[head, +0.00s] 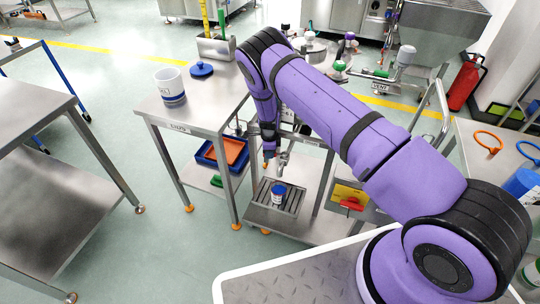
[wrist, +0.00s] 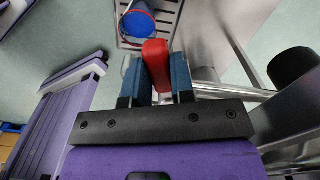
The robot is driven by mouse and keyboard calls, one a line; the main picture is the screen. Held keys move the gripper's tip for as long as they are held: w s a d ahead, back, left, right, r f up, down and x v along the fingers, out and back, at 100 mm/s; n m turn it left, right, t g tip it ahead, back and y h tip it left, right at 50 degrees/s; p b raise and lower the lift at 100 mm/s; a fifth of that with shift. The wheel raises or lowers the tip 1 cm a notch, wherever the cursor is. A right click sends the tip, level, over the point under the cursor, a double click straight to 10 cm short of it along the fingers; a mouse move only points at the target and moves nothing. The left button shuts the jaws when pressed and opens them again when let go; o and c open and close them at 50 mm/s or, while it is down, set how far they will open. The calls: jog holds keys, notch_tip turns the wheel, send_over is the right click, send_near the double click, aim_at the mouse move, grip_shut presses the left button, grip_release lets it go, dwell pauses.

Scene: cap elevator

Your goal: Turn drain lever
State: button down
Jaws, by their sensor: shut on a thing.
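A red lever handle (wrist: 156,50) sits between the two blue fingers of my gripper (wrist: 157,72) in the wrist view. The fingers are shut on it. A shiny metal pipe (wrist: 230,92) runs to the right from beside the fingers. In the head view my gripper (head: 269,152) points down beside a metal spout (head: 283,160) at the bench's edge; the lever cannot be made out there. A blue and white jar (head: 278,194) stands on a slatted grate (head: 292,199) below. In the wrist view the jar (wrist: 138,25) shows just beyond the fingertips.
A steel table (head: 205,112) holds a white cup (head: 170,86) and a blue lid (head: 201,70). Blue and orange trays (head: 228,152) lie on its lower shelf. A yellow box with a red part (head: 350,197) is to the right of the grate.

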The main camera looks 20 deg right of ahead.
jog(key=shift+w+d+m, duration=0.25)
jog(key=shift+w+m, duration=0.5)
jog(key=shift+m, duration=0.55)
jog(key=c, duration=1)
grip_release()
jog(key=shift+o, duration=0.2)
notch_tip(320, 180, up, 11)
jog(key=shift+f, duration=0.1)
